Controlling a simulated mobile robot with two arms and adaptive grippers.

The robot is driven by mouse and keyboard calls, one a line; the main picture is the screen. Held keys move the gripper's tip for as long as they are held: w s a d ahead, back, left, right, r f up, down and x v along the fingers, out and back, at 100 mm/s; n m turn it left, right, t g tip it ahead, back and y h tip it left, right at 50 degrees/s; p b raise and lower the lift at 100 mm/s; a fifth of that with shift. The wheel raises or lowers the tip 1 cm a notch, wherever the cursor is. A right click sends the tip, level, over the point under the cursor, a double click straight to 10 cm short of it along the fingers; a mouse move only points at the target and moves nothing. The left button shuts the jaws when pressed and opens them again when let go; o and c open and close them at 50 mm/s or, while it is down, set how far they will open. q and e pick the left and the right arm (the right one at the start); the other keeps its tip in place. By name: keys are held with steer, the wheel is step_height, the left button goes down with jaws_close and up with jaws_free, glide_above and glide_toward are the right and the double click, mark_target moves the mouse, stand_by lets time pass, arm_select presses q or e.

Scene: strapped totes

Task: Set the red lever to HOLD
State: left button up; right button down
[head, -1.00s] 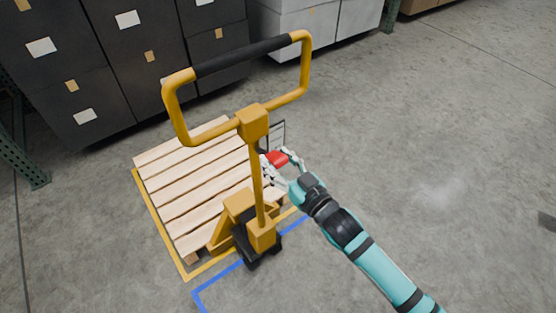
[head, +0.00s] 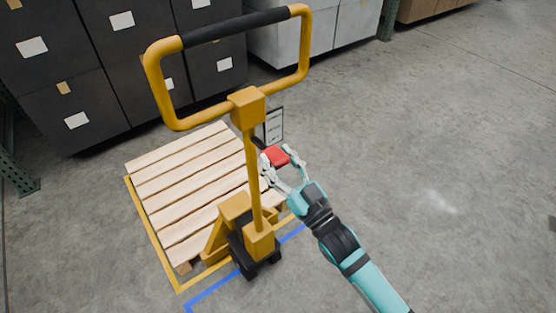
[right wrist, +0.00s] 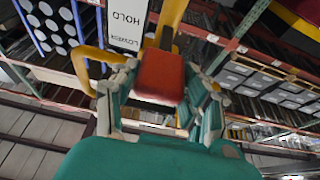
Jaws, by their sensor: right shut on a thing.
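The red lever (head: 275,156) sticks out to the right of the yellow pallet jack's (head: 247,108) upright handle column. A white label plate (head: 273,126) stands just above it. In the right wrist view the lever's red grip (right wrist: 160,76) fills the middle, and the plate (right wrist: 126,22) reads HOLD and LOWER, upside down. My right gripper (head: 279,163) is shut on the red lever, one finger on each side of it. The lever's pivot and its exact setting against the words cannot be made out. My left gripper is not in view.
A wooden pallet (head: 185,185) lies under the jack, inside yellow floor lines with a blue line (head: 215,291) in front. Dark stacked totes (head: 70,95) and pale ones (head: 340,25) stand behind. The floor to the right is clear.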

steer(key=shift+f, duration=0.7)
steer(key=c, duration=0.9)
jaws_free()
steer(key=shift+c, duration=0.2)
steer(key=shift+o, duration=1.2)
steer(key=shift+r, duration=0.1)
steer(key=shift+o, duration=0.3)
steer(key=shift+r, duration=0.1)
steer(key=v, duration=1.2)
